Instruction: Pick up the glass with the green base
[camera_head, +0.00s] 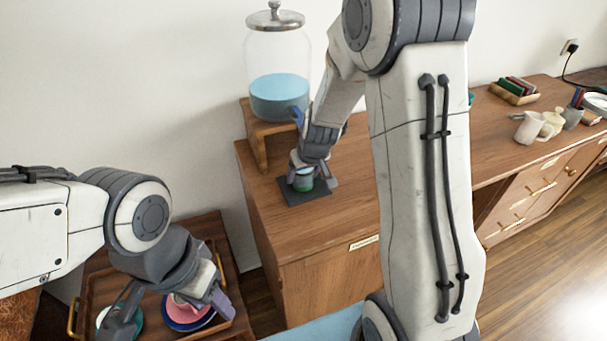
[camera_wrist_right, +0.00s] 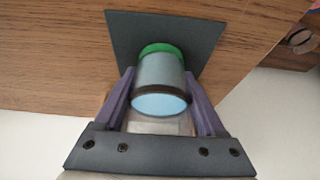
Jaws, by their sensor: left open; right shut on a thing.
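The glass with the green base (camera_wrist_right: 160,80) stands on a dark square mat (camera_wrist_right: 122,38) on the wooden cabinet. Light blue shows at its mouth. In the head view the glass (camera_head: 303,182) is partly covered by my right gripper (camera_head: 314,180). In the right wrist view my right gripper (camera_wrist_right: 160,100) has a purple finger on each side of the glass and is shut on it. The green base appears to be on or just over the mat; I cannot tell which. My left gripper (camera_head: 172,312) is open over the tray at lower left.
A glass dispenser (camera_head: 278,65) with blue liquid stands on a wooden stand (camera_head: 254,140) beside the mat. The wooden tray (camera_head: 232,275) holds a blue plate (camera_head: 178,322) and pink dishes. Pitchers (camera_head: 530,127) and a small rack (camera_head: 514,92) are far right.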

